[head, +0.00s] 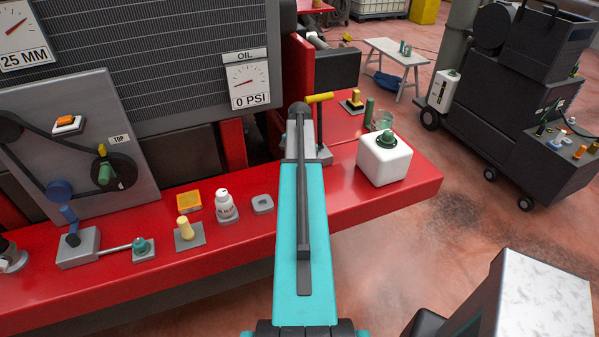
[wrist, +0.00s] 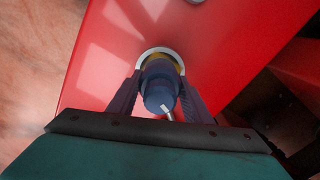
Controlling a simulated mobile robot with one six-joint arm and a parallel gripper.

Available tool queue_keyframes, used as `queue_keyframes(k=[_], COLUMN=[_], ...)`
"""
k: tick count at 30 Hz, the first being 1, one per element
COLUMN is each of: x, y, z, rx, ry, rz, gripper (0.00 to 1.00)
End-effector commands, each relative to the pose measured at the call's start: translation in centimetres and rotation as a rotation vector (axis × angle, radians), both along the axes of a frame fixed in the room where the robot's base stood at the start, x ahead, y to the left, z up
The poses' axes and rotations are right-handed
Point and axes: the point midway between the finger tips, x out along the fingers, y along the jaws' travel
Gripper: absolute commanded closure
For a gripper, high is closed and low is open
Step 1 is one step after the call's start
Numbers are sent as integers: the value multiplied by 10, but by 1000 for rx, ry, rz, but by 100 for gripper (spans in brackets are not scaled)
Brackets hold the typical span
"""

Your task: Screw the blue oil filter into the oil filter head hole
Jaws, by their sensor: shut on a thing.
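In the wrist view, my gripper (wrist: 160,82) is shut on a blue cylinder, the blue oil filter (wrist: 158,95), with one dark finger on each side. A pale, thin rod-like piece shows at its near end. Beyond the filter's far end, a yellowish band and a light grey ring (wrist: 160,52) show against the red surface. The ring seems to surround the far end, but I cannot tell whether the filter is seated in a hole or only in front of it. In the head view, my teal arm hides the gripper and filter.
A red bench (head: 360,215) runs across the head view. A white container with a green cap (head: 385,160) stands right of my arm. A white bottle (head: 225,206), a grey ring-like block (head: 262,204) and a yellow part (head: 184,230) stand left. A yellow handle (head: 319,98) is near my arm.

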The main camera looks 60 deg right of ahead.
Motion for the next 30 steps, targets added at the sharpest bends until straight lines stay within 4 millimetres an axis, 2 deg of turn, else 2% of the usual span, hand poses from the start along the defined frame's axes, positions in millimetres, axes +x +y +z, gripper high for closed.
queue_keyframes(k=[11, 21, 28, 29, 30], x=[0, 0, 0, 0, 0], y=[0, 0, 0, 0, 0], z=[0, 0, 0, 0, 0], rx=[0, 0, 0, 0, 0], ry=[1, 1, 1, 1, 1], rz=[-23, -159, -165, -165, -164], gripper=[67, 67, 67, 50, 45])
